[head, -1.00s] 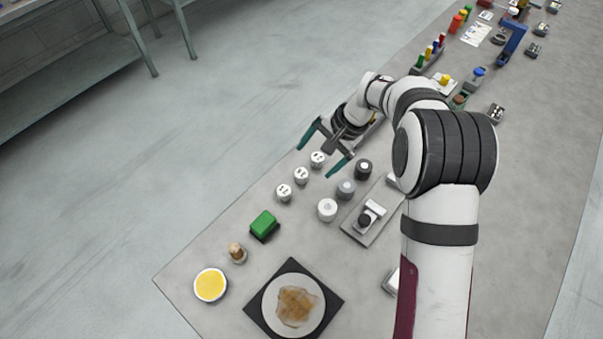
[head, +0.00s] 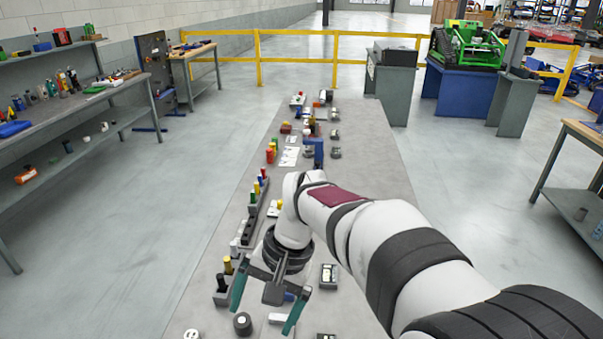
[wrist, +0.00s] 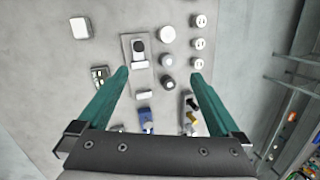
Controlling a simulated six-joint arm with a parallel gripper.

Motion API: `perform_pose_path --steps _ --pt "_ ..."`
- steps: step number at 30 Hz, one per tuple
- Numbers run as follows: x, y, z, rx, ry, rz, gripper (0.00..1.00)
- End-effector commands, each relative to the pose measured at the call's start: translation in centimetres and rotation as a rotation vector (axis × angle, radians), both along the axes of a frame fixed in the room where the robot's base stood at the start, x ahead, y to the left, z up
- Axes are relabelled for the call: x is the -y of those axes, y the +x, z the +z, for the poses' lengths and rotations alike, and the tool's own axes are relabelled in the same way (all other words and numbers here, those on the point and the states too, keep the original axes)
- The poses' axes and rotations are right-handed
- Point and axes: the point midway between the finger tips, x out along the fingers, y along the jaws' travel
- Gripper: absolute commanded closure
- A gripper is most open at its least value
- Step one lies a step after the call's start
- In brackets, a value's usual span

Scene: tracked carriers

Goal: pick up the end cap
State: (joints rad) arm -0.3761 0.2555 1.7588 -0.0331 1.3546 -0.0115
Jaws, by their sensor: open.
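No part is marked as the end cap, and I cannot tell which round piece it is. In the wrist view a column holds a white round piece (wrist: 166,33), a grey round piece (wrist: 167,59) and a black round piece (wrist: 168,81). Beside them stand white holed pieces (wrist: 199,43) in a row. The black piece also shows in the head view (head: 242,324), near my gripper. My gripper (head: 262,318) is open and empty above the bench; its two teal fingers show in the wrist view (wrist: 160,75).
A plate with a black-topped fitting (wrist: 138,62) lies beside the round pieces. A holder with black and yellow pegs (head: 222,298) stands left of my gripper. The grey bench (head: 365,130) carries more small parts along its left side. Yellow rails (head: 300,62) stand beyond it.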

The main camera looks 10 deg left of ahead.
Motion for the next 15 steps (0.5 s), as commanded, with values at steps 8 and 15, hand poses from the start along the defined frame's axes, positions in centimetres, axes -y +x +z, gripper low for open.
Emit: perform_pose_path --steps 8,15 --pt "15.3 -15.8 -0.2 0.02 -0.133 -0.291 0.0" --pt "16.8 -19.2 -1.8 0.013 -0.161 -0.34 0.05"
